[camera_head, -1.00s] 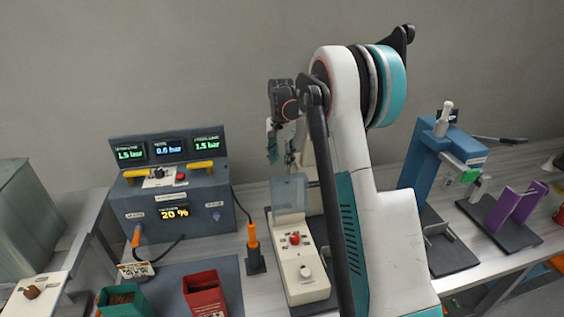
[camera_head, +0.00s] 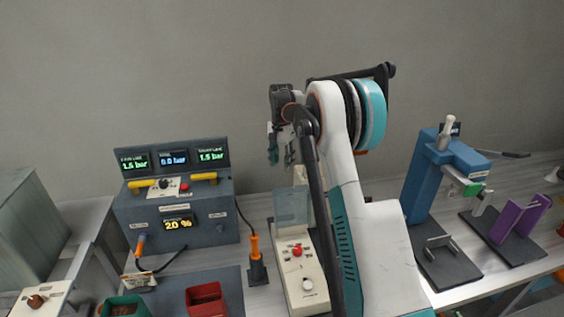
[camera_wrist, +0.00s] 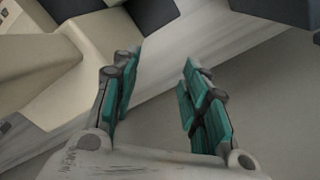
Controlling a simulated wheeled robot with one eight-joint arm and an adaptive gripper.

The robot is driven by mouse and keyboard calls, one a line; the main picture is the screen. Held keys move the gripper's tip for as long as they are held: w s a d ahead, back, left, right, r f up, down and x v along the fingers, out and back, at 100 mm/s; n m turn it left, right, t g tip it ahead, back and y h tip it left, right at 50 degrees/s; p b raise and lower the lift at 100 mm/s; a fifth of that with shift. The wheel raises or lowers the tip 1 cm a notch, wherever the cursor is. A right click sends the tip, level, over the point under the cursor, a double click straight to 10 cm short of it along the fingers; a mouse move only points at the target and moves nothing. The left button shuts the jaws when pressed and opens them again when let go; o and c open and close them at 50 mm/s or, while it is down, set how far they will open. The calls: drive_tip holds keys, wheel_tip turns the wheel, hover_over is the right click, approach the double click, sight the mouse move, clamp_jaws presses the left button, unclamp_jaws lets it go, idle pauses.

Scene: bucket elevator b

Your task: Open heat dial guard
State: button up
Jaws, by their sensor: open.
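A cream device (camera_head: 297,262) with a red button (camera_head: 297,251) and a pale round dial (camera_head: 307,284) stands on the bench in the head view. A clear, tinted panel (camera_head: 292,206) stands upright at its back; I cannot tell for sure whether this is the heat dial guard. My gripper (camera_wrist: 160,75) is open and empty, its teal fingers apart in the wrist view. In the head view my gripper (camera_head: 281,150) hangs above and behind the clear panel, apart from it. My arm hides the device's right side. A cream body (camera_wrist: 50,60) fills the wrist view's upper left.
A grey control box (camera_head: 205,231) with lit displays stands left. A soldering-type orange tool (camera_head: 255,247) stands beside the cream device. Green (camera_head: 125,306) and red (camera_head: 207,299) bins sit in front. A blue press (camera_head: 427,178) and purple part (camera_head: 518,218) stand right.

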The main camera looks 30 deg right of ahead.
idle(0.4)
wheel_tip(320, 180, up, 12)
idle(0.5)
idle(0.4)
